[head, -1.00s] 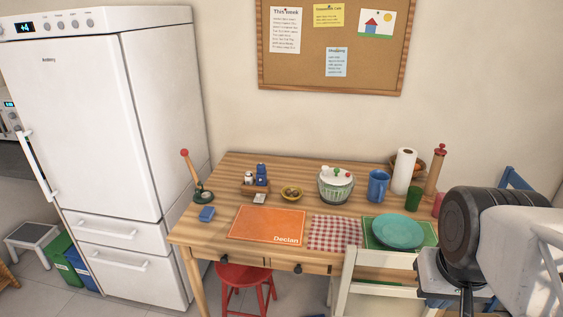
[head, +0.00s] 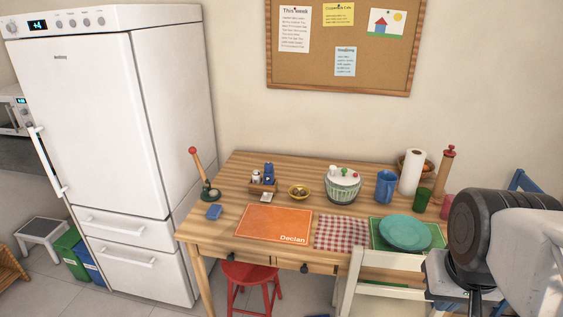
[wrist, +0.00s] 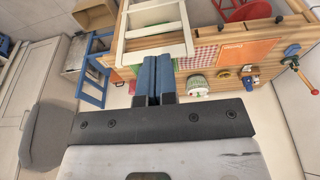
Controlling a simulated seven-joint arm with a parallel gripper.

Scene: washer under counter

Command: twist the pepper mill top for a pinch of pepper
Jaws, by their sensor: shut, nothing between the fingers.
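A small wooden caddy (head: 262,187) stands on the table towards the back left. It holds a white shaker (head: 256,176) and a blue, mill-like piece (head: 269,174), likely the pepper mill. It is too small to make out its top clearly. A tall wooden cylinder with a red knob (head: 447,172) stands at the back right; I cannot tell whether it is a mill or a rolling pin. My gripper (wrist: 159,78) is shut and empty in the wrist view. It is well apart from the caddy, on the chair side of the table. Its fingers are not clear in the head view.
A white chair (head: 395,260) and red stool (head: 250,272) stand in front.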

